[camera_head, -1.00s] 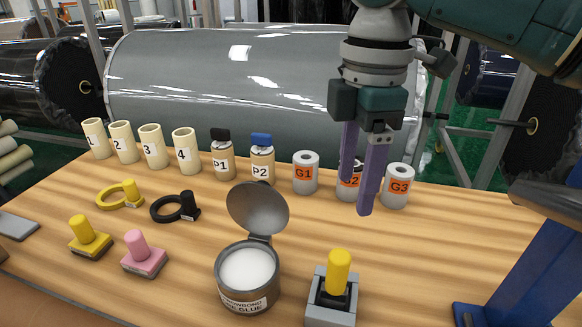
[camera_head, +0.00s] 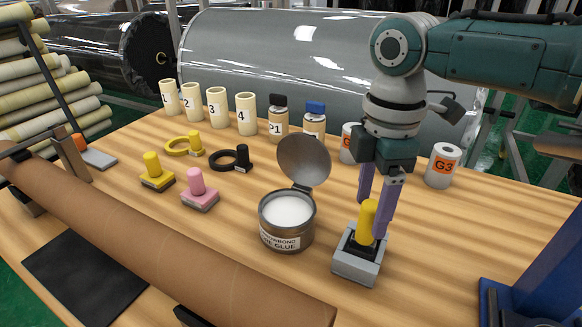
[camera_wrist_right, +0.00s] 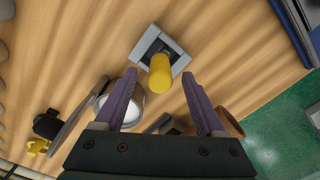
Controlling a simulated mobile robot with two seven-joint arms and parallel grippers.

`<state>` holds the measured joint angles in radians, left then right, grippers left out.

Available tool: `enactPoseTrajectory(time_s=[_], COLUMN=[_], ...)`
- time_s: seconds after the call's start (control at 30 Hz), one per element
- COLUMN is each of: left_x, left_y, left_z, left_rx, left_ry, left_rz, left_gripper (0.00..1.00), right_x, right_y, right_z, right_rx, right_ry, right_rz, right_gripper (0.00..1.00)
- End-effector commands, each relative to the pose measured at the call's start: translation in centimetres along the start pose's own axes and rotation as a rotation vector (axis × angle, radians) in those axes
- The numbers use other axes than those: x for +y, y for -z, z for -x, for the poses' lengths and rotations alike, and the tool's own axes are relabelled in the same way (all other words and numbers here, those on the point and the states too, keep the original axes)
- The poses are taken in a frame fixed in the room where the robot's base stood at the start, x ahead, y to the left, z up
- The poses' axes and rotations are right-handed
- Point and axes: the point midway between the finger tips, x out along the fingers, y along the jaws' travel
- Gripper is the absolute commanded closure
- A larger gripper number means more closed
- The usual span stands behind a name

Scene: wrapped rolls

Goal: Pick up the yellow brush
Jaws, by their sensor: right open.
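The yellow brush (camera_head: 367,220) stands upright in a grey square holder (camera_head: 357,262) at the front right of the table, its yellow handle up and its dark lower part in the holder. My right gripper (camera_head: 374,217) is open and points down, with its purple fingers close around the handle in the head view. In the right wrist view the yellow handle (camera_wrist_right: 160,72) shows ahead of and between the two open fingers (camera_wrist_right: 157,98), with nothing held. I cannot tell whether a finger touches it. My left gripper is not in view.
An open glue can (camera_head: 287,222) with raised lid stands just left of the holder. Pink (camera_head: 199,190) and yellow (camera_head: 157,172) stamp-like tools lie further left. Numbered tubes, bottles and labelled rolls (camera_head: 442,166) line the back. A long brown roll (camera_head: 150,235) crosses the front.

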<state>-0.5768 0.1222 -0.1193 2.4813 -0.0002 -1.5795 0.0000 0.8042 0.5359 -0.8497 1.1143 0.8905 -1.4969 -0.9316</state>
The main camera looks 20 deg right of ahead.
Motion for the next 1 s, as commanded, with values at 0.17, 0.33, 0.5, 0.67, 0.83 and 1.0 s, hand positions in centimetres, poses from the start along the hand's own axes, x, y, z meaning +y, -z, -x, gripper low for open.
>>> enactPoseTrajectory(time_s=[0.17,0.33,0.5,0.67,0.83,1.0], left_x=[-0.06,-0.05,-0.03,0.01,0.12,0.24], left_y=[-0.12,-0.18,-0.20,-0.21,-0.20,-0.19], left_z=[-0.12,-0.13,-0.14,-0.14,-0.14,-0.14], left_rx=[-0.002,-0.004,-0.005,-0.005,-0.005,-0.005], left_ry=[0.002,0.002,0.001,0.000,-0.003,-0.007], left_rz=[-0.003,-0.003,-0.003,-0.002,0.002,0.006], left_gripper=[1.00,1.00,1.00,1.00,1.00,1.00], right_x=[0.00,0.00,0.01,0.01,0.01,0.02], right_y=[-0.01,-0.01,-0.01,-0.02,-0.02,-0.02], right_z=[-0.69,-0.65,-0.63,-0.63,-0.62,-0.61], right_rx=[-0.001,-0.001,-0.001,-0.001,-0.001,-0.001], right_ry=[-0.001,-0.001,-0.001,-0.001,-0.001,-0.001], right_rz=[0.001,0.001,0.000,0.000,0.000,0.000], right_gripper=[0.28,0.33,0.52,0.70,0.89,1.00])
